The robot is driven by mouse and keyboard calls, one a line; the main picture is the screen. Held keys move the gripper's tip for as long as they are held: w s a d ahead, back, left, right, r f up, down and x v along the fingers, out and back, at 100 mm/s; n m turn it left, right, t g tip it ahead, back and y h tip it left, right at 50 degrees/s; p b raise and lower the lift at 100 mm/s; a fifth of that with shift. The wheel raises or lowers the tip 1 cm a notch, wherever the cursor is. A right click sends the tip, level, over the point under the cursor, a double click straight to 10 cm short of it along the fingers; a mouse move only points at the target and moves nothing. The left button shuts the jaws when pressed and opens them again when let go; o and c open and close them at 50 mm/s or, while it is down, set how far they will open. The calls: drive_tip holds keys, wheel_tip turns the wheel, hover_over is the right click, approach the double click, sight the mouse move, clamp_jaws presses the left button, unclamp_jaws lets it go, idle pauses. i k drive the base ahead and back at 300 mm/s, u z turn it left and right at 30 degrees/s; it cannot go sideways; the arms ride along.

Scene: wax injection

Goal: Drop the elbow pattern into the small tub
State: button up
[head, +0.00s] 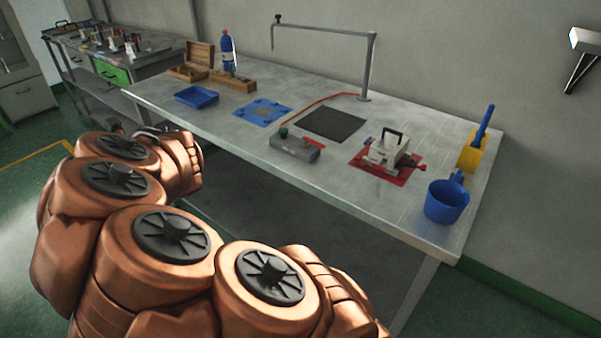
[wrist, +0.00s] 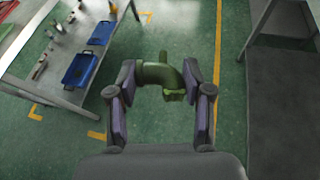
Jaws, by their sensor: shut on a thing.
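My gripper (wrist: 161,92) is shut on the green elbow pattern (wrist: 158,74), which sits between its two pads in the wrist view. The elbow hangs over the green floor, clear of any table. Two blue tubs are on a table at the left of the wrist view: a larger one (wrist: 79,70) nearer and a smaller one (wrist: 101,33) farther off. Both lie left of my gripper and apart from it. In the head view my arm hides the gripper and the elbow.
The grey workbench (head: 400,222) holds a blue tray (head: 196,96), a black mat (head: 331,124), a clamped mould (head: 387,150) on a red plate and a blue jug (head: 446,202). A side table (wrist: 40,85) edge is left of my gripper; open floor lies below.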

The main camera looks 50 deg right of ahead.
sight(438, 213)
drive_tip(key=u, duration=0.05)
drive_tip(key=i, duration=0.5)
drive_tip(key=z, duration=3.4)
drive_tip(key=i, duration=0.5)
drive_tip(key=z, duration=0.05)
